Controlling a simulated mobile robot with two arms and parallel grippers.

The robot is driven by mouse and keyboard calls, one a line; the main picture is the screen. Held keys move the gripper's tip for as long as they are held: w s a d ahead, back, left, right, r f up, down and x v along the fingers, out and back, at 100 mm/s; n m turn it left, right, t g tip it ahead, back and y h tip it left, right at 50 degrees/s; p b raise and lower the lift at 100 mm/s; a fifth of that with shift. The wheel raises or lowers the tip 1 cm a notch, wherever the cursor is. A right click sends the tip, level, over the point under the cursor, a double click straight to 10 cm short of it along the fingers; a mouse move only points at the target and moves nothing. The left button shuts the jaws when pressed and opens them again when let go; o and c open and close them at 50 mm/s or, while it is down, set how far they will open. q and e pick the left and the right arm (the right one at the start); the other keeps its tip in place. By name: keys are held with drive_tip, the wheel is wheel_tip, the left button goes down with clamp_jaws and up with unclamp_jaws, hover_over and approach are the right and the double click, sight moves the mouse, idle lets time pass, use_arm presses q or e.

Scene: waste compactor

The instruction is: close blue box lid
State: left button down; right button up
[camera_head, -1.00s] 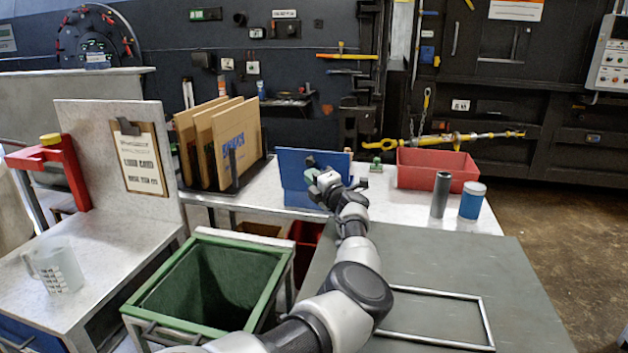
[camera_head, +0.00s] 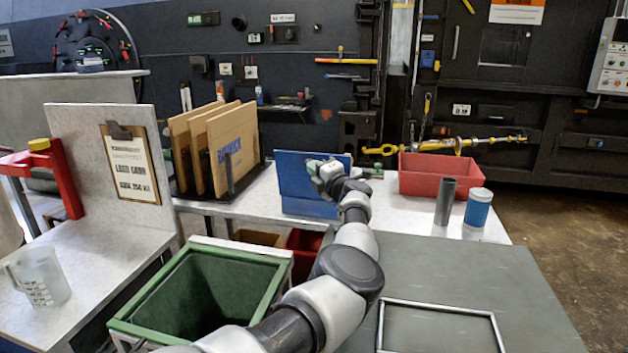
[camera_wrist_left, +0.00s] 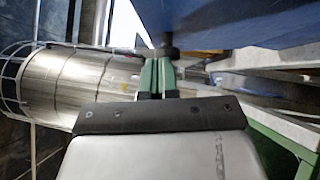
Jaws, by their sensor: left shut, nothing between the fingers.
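The blue box lid (camera_head: 298,190) stands upright on the white work table, at the middle of the head view. In the left wrist view a large blue surface (camera_wrist_left: 240,18) fills the top right, close to the fingers. My left gripper (camera_head: 313,164) is in front of the lid's upper right part in the head view. Its green fingers (camera_wrist_left: 156,76) are shut with nothing between them. A dark round piece (camera_wrist_left: 168,51) shows just beyond the fingertips. I cannot tell whether the fingers touch the lid. The box body is mostly hidden. My right gripper is not in view.
Cardboard sheets (camera_head: 232,143) stand in a rack left of the lid. A red bin (camera_head: 438,182), a grey cylinder (camera_head: 445,202) and a blue jar (camera_head: 478,208) stand to the right. A green-rimmed bin (camera_head: 125,323) is at the front left. The grey tabletop (camera_head: 480,270) has free room.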

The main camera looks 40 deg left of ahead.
use_arm(q)
drive_tip(key=shift+w+a+r+m+b, duration=0.2)
drive_tip(key=shift+w+a+b, duration=0.1)
drive_tip(key=shift+w+b, duration=0.15)
drive_tip(key=shift+w+a+r+m+b, duration=0.2)
drive_tip(key=shift+w+a+b, duration=0.1)
drive_tip(key=shift+w+b, duration=0.15)
drive_tip(key=shift+w+a+r+h, duration=0.1)
drive_tip(key=shift+r+h, duration=0.1)
drive_tip(key=shift+h, duration=0.2)
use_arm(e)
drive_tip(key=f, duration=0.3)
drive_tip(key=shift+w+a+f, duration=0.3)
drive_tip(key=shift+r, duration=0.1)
